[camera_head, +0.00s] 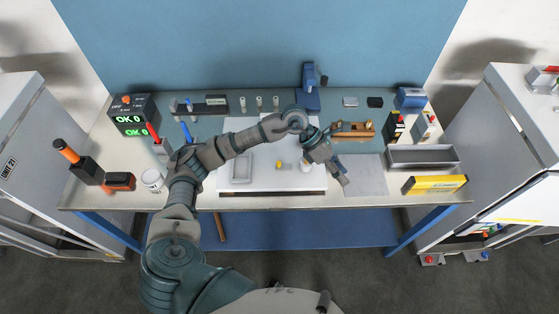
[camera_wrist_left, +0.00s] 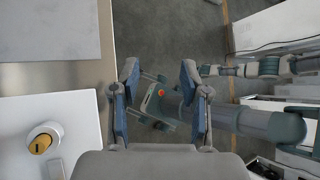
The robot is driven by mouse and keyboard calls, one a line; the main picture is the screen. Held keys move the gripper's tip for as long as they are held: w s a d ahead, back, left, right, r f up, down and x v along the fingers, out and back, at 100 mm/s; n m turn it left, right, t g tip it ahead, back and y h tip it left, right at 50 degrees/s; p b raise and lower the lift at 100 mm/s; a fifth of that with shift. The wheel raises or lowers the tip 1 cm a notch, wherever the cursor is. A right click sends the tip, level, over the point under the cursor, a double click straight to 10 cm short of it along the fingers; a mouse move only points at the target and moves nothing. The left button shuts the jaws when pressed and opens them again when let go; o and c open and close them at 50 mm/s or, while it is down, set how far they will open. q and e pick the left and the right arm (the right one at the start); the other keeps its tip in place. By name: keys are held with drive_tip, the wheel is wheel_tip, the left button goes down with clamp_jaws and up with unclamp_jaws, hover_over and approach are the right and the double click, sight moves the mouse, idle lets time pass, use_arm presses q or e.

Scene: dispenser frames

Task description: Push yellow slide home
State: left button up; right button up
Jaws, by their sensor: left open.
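A small yellow piece (camera_head: 279,165) is on the white board (camera_head: 262,180) at the middle of the table; it may be the yellow slide. In the left wrist view a yellow face (camera_wrist_left: 41,144) shows in a white round part (camera_wrist_left: 52,131) at the left. My left gripper (camera_head: 342,180) is open and empty, to the right of the yellow piece and apart from it. It also shows open in the left wrist view (camera_wrist_left: 160,98). My other arm shows there too; its end (camera_wrist_left: 163,104) is too unclear to read its fingers.
A grey tray (camera_head: 241,181) is left of the yellow piece. A grey flat plate (camera_head: 365,186) lies by my left gripper, with a metal bin (camera_head: 421,167) and a yellow box (camera_head: 434,184) farther right. A blue press-like tool (camera_head: 309,97) stands behind.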

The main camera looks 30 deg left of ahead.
use_arm(q)
drive_tip(key=w+a+y, duration=0.3)
drive_tip(key=a+y, duration=0.4)
drive_tip(key=a, duration=0.7)
wheel_tip(320, 180, up, 2)
drive_tip(key=r+n+y, duration=0.1)
drive_tip(key=y, duration=0.2)
hover_over(279, 163)
wheel_tip(279, 163, down, 18)
drive_tip(key=shift+a+r+p, duration=0.1)
drive_tip(key=shift+r+p, duration=0.1)
drive_tip(key=shift+p, duration=1)
drive_tip(key=shift+w, duration=0.1)
clamp_jaws()
